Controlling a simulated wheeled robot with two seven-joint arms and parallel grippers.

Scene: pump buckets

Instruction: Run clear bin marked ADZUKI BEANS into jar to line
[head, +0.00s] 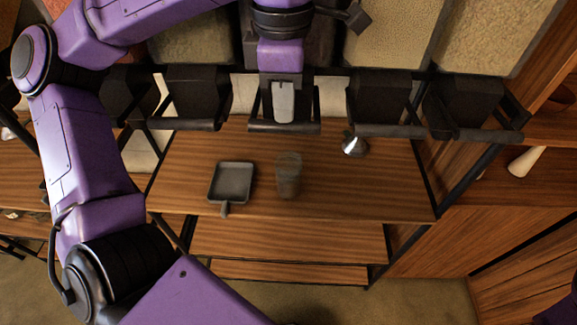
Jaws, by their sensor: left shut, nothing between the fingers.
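A clear jar (288,176) stands upright on the wooden shelf (390,190), below the row of dispensers; it looks empty. My left gripper (284,112) is shut and empty. Its grey fingers are in front of the black spout of the middle dispenser, just above or at its handle bar (258,127); contact cannot be told. The bin (321,45) above that spout looks dark inside and is largely hidden behind my left wrist. No ADZUKI BEANS label is readable. My right gripper is out of view.
A square grey scoop (231,182) lies left of the jar, and a shiny metal funnel-like piece (354,145) stands to its right. Neighbouring dispensers (379,100) with handle bars flank the middle one. The shelf's right front is clear.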

